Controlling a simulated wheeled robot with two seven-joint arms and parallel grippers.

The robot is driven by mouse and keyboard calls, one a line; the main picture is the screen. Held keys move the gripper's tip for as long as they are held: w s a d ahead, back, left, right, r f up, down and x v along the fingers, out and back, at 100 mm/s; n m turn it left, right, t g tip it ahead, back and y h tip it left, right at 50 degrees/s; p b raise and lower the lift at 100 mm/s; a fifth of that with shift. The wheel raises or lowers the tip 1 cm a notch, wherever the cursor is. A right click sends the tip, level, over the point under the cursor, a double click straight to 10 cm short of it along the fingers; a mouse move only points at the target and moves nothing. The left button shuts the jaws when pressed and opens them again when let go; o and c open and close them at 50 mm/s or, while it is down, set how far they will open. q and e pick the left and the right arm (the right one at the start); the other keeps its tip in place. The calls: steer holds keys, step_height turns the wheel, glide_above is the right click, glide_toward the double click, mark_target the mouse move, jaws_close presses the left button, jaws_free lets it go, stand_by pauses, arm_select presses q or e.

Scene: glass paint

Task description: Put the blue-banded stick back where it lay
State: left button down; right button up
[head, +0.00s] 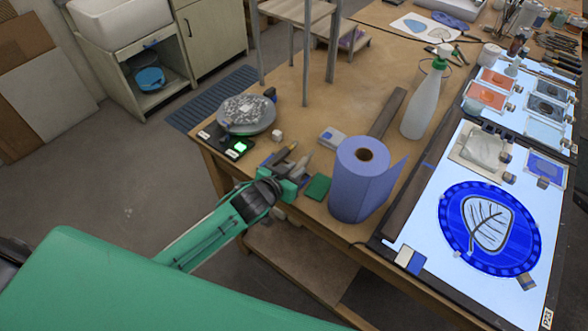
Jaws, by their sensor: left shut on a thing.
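My left gripper (293,172) reaches in from the left, over the near left edge of the wooden table (318,110). It is shut on a thin, pale-tipped stick (291,147), which shows only as a short piece between the fingers. A blue band on it cannot be made out clearly at this size, and the fingers hide much of it. I cannot tell whether the stick touches the table. My right gripper is not in view.
A blue paper roll (362,182) stands right of my left gripper, with a green pad (317,187) between them. A grey round turntable (246,113) and a lit scale (237,149) lie behind left. A spray bottle (422,105) and a lit panel (424,236) are farther right.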

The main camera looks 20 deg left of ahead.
arm_select(q)
steer(key=shift+f, duration=0.3)
stand_by(0.6)
steer(key=c, duration=1.2)
jaws_free()
steer(key=shift+s, duration=0.1)
steer(key=shift+s+a, duration=0.1)
steer(key=shift+s, duration=0.15)
steer(key=b+v, duration=0.3)
steer(key=v, duration=1)
steer(key=shift+r+b, duration=0.15)
steer(key=shift+b, duration=0.2)
